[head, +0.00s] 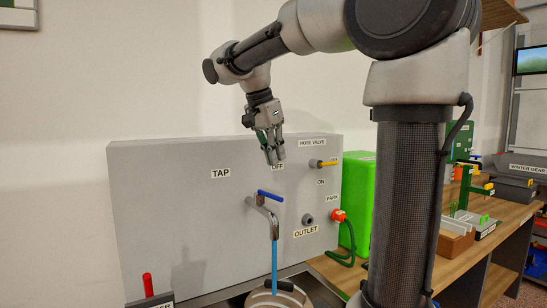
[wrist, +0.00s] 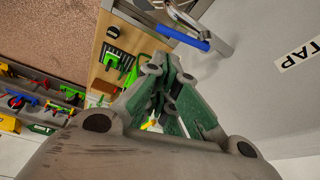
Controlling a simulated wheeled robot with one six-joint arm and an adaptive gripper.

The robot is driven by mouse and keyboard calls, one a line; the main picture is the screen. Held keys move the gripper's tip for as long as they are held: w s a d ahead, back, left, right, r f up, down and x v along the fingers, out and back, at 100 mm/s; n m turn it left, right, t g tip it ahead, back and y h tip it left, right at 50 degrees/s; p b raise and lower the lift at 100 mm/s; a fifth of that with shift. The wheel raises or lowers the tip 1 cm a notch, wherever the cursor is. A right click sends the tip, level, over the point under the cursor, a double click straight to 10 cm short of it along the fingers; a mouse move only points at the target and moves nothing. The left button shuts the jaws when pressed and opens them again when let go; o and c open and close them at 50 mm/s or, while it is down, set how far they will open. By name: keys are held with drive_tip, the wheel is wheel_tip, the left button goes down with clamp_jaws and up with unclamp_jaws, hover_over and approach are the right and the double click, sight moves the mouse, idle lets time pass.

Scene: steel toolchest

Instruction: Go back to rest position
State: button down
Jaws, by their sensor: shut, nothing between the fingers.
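My gripper (head: 273,155) is shut and empty, hanging in front of the upper part of the grey tap panel (head: 180,215). In the wrist view its green-padded fingers (wrist: 170,85) come together at the middle. The tap (head: 262,215) with its blue lever (head: 270,195) is below my gripper and apart from it. A blue stream or rod (head: 274,266) runs down from the spout to a pot (head: 278,297) at the bottom edge. The blue lever also shows at the top of the wrist view (wrist: 182,38).
A wooden bench (head: 470,245) with racks and tools extends right. A red handle (head: 148,284) stands at lower left.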

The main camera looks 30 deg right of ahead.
idle(0.3)
wheel_tip(320, 180, down, 7)
drive_tip(key=s+a+n+y, duration=0.1)
drive_tip(key=s+a+n, duration=0.1)
drive_tip(key=n, duration=0.8)
drive_tip(key=s+f+n+t+y, duration=0.1)
drive_tip(key=s+f, duration=0.3)
drive_tip(key=s, duration=0.4)
drive_tip(key=s+f+n+t+y, duration=0.1)
drive_tip(key=s+f+n, duration=0.3)
drive_tip(key=s, duration=0.5)
drive_tip(key=shift+s+d+f+t+y, duration=0.3)
drive_tip(key=shift+d+t+y, duration=0.15)
drive_tip(key=shift+t, duration=0.25)
